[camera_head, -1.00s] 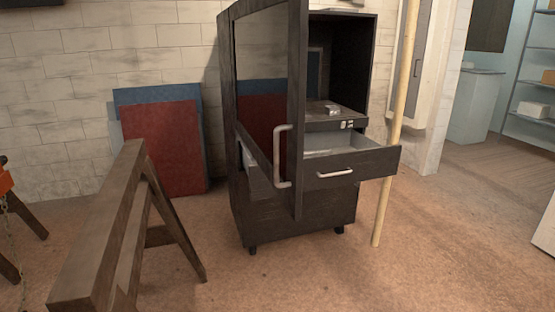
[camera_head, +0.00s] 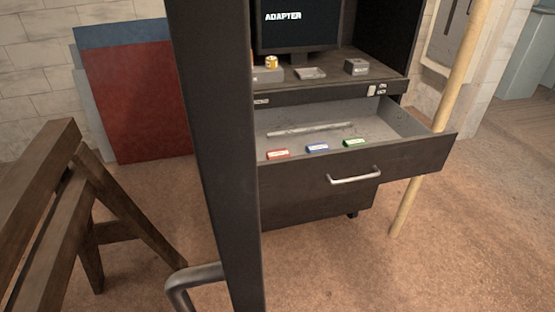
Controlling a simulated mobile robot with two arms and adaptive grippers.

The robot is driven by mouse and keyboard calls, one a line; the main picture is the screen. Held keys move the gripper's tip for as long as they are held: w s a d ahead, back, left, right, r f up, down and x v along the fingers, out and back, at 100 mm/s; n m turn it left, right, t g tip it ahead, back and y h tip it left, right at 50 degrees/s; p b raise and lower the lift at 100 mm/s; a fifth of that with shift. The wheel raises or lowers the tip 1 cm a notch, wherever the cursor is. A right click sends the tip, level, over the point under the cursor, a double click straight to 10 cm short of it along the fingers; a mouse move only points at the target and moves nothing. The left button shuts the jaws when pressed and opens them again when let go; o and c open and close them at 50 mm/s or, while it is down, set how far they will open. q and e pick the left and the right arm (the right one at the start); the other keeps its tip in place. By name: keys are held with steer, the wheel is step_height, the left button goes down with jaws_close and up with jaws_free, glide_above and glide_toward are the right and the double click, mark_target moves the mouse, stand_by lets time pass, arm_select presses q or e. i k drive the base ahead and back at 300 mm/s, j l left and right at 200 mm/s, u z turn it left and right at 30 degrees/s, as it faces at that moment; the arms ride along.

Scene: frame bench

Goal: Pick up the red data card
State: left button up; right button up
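The red data card (camera_head: 278,154) lies in the open drawer (camera_head: 398,158) of a dark cabinet, at the left end of a row. A blue card (camera_head: 317,148) lies to its right, and a green card (camera_head: 354,142) lies right of that. The edge of the open cabinet door (camera_head: 215,130) stands just left of the red card. Neither of my grippers is in view.
The open door with its grey handle (camera_head: 190,280) stands close in front. A wooden sawhorse (camera_head: 45,190) is at left, and a pole (camera_head: 440,120) stands right of the drawer. A monitor (camera_head: 298,25) and small items sit on the shelf above. Floor in front of the drawer is clear.

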mark_target(279, 154)
steer(key=l+u, duration=0.5)
steer(key=l, duration=0.8)
steer(key=u, duration=0.3)
steer(key=i+l+u, duration=0.1)
steer(key=l+u, duration=0.7)
steer(key=u, duration=0.2)
steer(key=l+u, duration=0.45)
